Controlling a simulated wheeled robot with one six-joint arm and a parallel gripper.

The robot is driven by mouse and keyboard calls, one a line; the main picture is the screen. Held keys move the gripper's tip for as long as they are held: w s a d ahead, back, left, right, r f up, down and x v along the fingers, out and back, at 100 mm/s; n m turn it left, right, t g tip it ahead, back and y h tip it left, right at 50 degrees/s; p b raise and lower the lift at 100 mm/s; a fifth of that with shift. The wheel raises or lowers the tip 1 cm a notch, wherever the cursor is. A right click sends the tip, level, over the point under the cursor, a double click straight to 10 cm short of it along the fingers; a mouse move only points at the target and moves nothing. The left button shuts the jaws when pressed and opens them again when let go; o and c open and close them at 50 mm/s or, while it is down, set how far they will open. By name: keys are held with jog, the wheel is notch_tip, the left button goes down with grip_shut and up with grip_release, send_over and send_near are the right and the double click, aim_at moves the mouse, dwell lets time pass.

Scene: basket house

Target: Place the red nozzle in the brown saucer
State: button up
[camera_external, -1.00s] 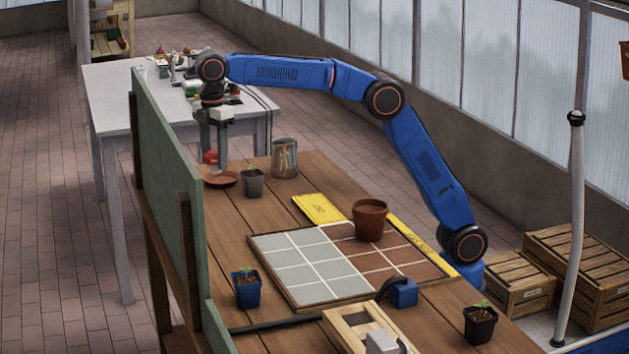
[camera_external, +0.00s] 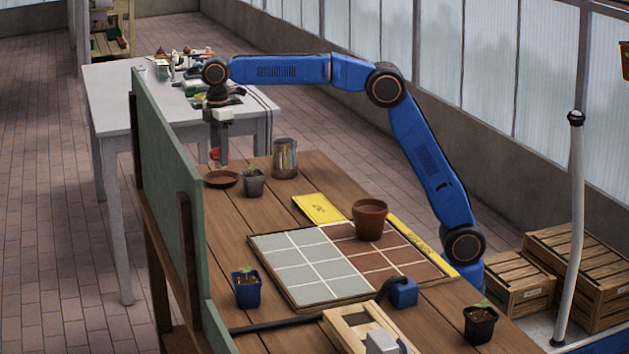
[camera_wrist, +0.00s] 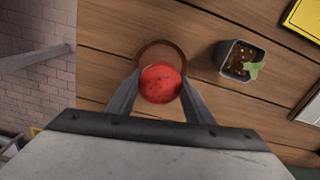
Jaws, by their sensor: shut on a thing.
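My gripper (camera_external: 218,158) is shut on the red nozzle (camera_external: 214,154) above the far left corner of the wooden table. In the wrist view the round, dotted face of the red nozzle (camera_wrist: 160,84) sits between the two fingers of my gripper (camera_wrist: 158,88). The brown saucer (camera_external: 221,180) lies on the table below it. In the wrist view the brown saucer (camera_wrist: 158,44) shows as a rim beyond the nozzle, which hides much of it. The nozzle looks above the saucer, and the exact gap is hard to tell.
A grey pot with a seedling (camera_external: 253,183) stands close to the right of the saucer, with a metal pitcher (camera_external: 285,158) behind it. A green board (camera_external: 165,160) rises along the table's left edge. A terracotta pot (camera_external: 369,220) stands on the tiled tray (camera_external: 300,262).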

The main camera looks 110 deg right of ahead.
aim_at(220, 167)
jog(key=shift+f, duration=2.3)
jog(key=shift+f, duration=0.1)
jog(key=o, duration=0.8)
jog(key=shift+c, duration=0.2)
